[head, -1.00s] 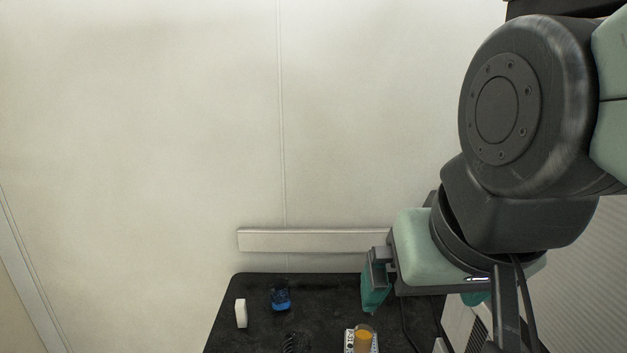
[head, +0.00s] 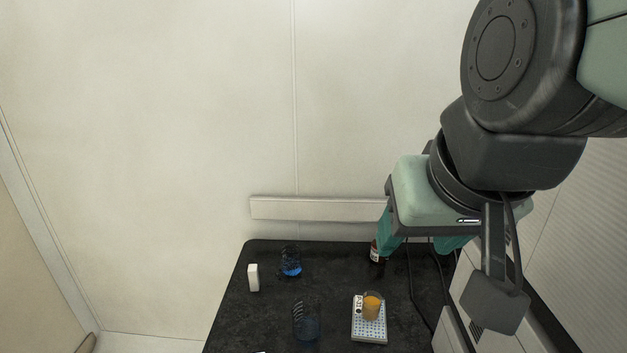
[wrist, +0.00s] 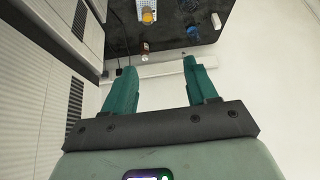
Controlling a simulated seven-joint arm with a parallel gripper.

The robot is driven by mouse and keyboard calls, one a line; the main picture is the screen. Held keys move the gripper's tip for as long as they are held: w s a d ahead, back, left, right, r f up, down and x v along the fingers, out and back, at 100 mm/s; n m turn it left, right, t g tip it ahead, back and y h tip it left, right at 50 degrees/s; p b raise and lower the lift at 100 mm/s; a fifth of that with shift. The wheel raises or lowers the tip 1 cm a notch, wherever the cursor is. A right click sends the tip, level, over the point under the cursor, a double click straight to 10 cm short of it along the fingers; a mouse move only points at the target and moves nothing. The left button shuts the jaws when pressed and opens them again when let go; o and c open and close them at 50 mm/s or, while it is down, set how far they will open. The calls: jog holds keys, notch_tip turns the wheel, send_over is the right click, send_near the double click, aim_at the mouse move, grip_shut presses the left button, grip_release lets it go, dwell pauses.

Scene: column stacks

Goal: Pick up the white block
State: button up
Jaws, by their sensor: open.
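The white block (head: 253,277) stands upright on the black table (head: 265,325), near its far left corner. It also shows in the wrist view (wrist: 216,21) near the table's edge. My gripper (head: 421,248) is to the right of the block, above the table's right side. In the wrist view my gripper (wrist: 158,63) has its two teal fingers spread wide with nothing between them. The block is well away from the fingers.
A glass with blue content (head: 291,263) stands just right of the block. A dark clear glass (head: 306,322) stands nearer. A keypad-like tray (head: 369,328) bears an orange cup (head: 372,306). A small dark bottle (head: 376,252) is beside my gripper. A wall (head: 180,150) rises behind the table.

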jog(key=w+a+f+t+y, duration=0.1)
jog(key=w+a+f+t, duration=0.1)
jog(key=w+a+f, duration=0.65)
jog(key=w+a+f+t+y, duration=0.1)
jog(key=w+a+f+y, duration=0.15)
jog(key=w+a, duration=1)
jog(key=w+a+f+t+h, duration=0.1)
jog(key=w+a+f, duration=0.2)
jog(key=w+f, duration=0.65)
jog(key=t+h, duration=0.2)
jog(key=t, duration=0.1)
send_near(252, 275)
jog(key=w, duration=0.1)
jog(key=shift+w+d+f, duration=0.1)
jog(key=shift+w+f, duration=0.15)
jog(key=shift+f, duration=0.15)
jog(key=x, duration=1)
jog(key=shift+w+r, duration=0.1)
jog(key=shift+n+y, duration=0.25)
jog(key=shift+n, duration=0.05)
jog(key=c, duration=1)
